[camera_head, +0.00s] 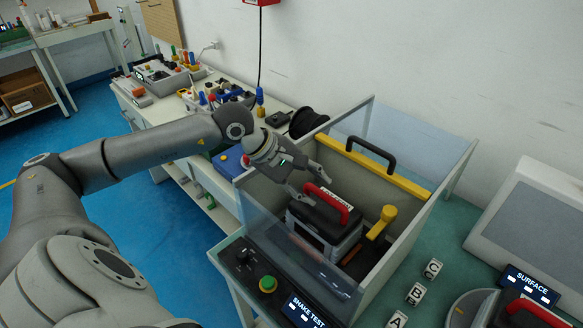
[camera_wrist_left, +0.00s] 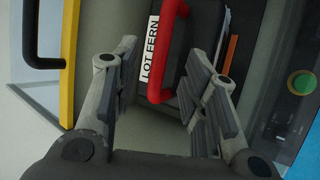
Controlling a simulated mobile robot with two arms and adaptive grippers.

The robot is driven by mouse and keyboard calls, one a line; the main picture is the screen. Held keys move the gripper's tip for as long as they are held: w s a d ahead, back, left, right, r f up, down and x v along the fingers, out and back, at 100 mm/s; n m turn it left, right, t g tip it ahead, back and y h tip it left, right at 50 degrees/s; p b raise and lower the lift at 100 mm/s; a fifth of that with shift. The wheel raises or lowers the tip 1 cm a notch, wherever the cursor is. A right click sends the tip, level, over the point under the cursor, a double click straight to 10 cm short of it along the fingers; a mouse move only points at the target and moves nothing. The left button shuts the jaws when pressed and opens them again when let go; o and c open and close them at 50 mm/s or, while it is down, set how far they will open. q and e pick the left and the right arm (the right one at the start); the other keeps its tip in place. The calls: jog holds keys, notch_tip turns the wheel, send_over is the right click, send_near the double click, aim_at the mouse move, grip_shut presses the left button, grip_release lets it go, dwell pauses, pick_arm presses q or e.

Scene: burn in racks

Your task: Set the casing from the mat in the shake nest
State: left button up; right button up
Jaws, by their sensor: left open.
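A dark grey casing (camera_head: 322,222) with a red handle (camera_head: 330,200) and a white label reading LOT FERN (camera_wrist_left: 149,48) sits inside the clear-walled shake test box (camera_head: 400,150). The nest under it is mostly hidden. My left gripper (camera_head: 300,182) is open above and to the left of the handle, inside the box. In the left wrist view its fingers (camera_wrist_left: 165,100) are spread, with the handle (camera_wrist_left: 168,50) ahead between them and not gripped. A second red-handled unit (camera_head: 525,315) is cut off at the bottom right. I cannot make out the mat. My right gripper is not in view.
A yellow lever (camera_head: 382,222) stands right of the casing. A yellow bar (camera_head: 375,170) with a black handle (camera_head: 371,152) spans the box's back. A green button (camera_head: 268,284) and SHAKE TEST display (camera_head: 303,312) are in front. Lettered blocks (camera_head: 415,294) lie on the right.

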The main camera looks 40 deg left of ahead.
pick_arm(q)
jog(key=v, duration=0.7)
jog(key=shift+r, duration=0.15)
